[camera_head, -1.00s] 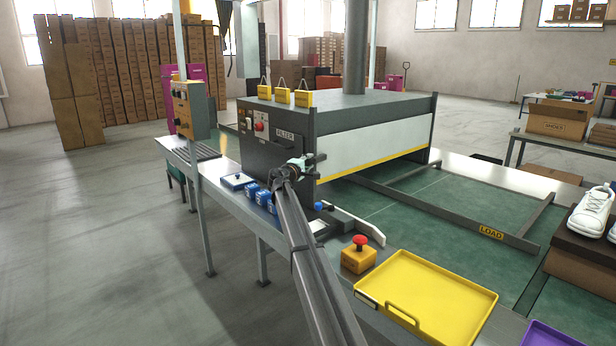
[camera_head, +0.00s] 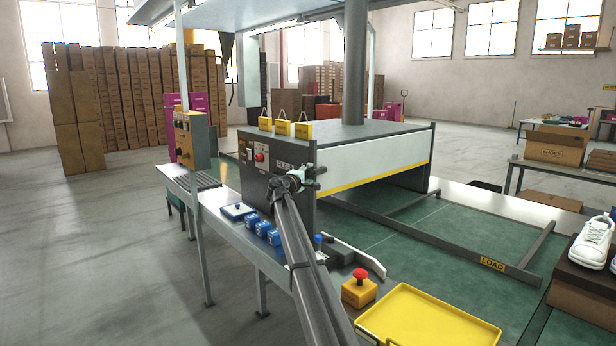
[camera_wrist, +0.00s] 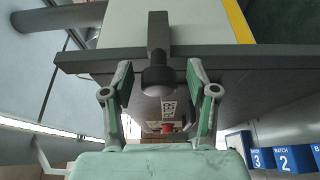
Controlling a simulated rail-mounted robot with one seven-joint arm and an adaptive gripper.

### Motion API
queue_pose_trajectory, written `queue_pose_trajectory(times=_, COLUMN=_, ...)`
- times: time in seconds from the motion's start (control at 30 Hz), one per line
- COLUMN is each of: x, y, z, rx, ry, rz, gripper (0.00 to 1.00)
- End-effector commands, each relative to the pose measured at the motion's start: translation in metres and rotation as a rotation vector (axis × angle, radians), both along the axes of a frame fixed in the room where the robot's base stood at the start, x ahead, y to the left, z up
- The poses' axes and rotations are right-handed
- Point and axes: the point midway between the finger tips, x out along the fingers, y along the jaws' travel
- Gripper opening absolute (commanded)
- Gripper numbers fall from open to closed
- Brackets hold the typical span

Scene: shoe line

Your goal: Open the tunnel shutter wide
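The tunnel shutter (camera_head: 385,160) is a white panel with a yellow lower edge on the long side of the dark grey tunnel. In the wrist view, the white panel (camera_wrist: 205,20) fills the top. A black knob (camera_wrist: 158,79) on a dark square bar sticks out towards me. My gripper (camera_wrist: 160,80) is open, with one green-grey finger on each side of the knob and a visible gap at both sides. In the head view, my gripper (camera_head: 296,180) is at the tunnel's near corner, partly hiding a label plate.
A red-topped stop button (camera_head: 358,288) and a yellow tray (camera_head: 430,318) stand at the front. Blue numbered blocks (camera_head: 262,229) and a control box (camera_head: 190,138) are left of my arm.

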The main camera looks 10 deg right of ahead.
Motion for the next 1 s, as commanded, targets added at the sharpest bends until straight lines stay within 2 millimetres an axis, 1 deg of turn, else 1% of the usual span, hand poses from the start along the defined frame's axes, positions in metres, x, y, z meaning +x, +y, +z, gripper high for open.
queue_pose_trajectory(times=0.27, x=-0.001, y=0.0, z=0.0, rx=0.001, ry=-0.001, rz=-0.001, gripper=0.59)
queue_pose_trajectory(times=0.47, x=-0.012, y=0.008, z=-0.001, rx=0.001, ry=-0.001, rz=0.0, gripper=0.59)
queue_pose_trajectory(times=0.67, x=-0.037, y=0.024, z=-0.001, rx=0.001, ry=-0.001, rz=0.001, gripper=0.59)
queue_pose_trajectory(times=0.9, x=-0.075, y=0.051, z=0.0, rx=0.001, ry=-0.001, rz=0.001, gripper=0.59)
queue_pose_trajectory(times=1.0, x=-0.087, y=0.061, z=0.0, rx=0.001, ry=-0.001, rz=0.0, gripper=0.59)
